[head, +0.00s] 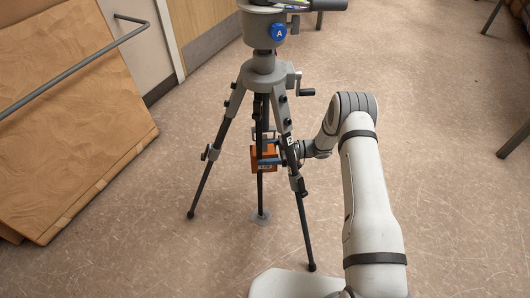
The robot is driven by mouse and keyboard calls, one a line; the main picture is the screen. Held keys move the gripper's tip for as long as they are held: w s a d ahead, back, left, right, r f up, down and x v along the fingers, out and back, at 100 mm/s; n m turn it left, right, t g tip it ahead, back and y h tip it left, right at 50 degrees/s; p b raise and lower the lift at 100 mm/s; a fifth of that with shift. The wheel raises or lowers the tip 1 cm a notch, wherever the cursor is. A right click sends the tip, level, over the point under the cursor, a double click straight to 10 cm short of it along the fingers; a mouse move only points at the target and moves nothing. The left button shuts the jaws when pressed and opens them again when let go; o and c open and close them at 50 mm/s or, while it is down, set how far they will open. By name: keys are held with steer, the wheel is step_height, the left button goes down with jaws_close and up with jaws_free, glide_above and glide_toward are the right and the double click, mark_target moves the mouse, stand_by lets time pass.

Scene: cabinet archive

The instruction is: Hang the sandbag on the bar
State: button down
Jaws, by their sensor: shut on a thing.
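A small orange sandbag (256,160) shows between the legs of the grey and black tripod (263,73), under its head. My gripper (270,160) reaches in from the right past a tripod leg and is shut on the sandbag. The leg hides part of my gripper. A dark thin vertical bar (261,190) stands at the middle of the tripod, close to the sandbag. I cannot tell whether they touch. A thin dark loop or frame shows above the sandbag, but its shape is unclear.
A grey bent rail (75,72) runs in front of a large brown panel (65,120) leaning at the left. A door (203,30) stands at the back. Dark furniture legs (515,140) show at the right. Bare floor (455,180) lies to the right of my arm.

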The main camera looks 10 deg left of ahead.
steer(key=c, duration=0.6)
jaws_free()
steer(key=shift+r, duration=0.15)
steer(key=shift+c, duration=0.2)
steer(key=o, duration=0.4)
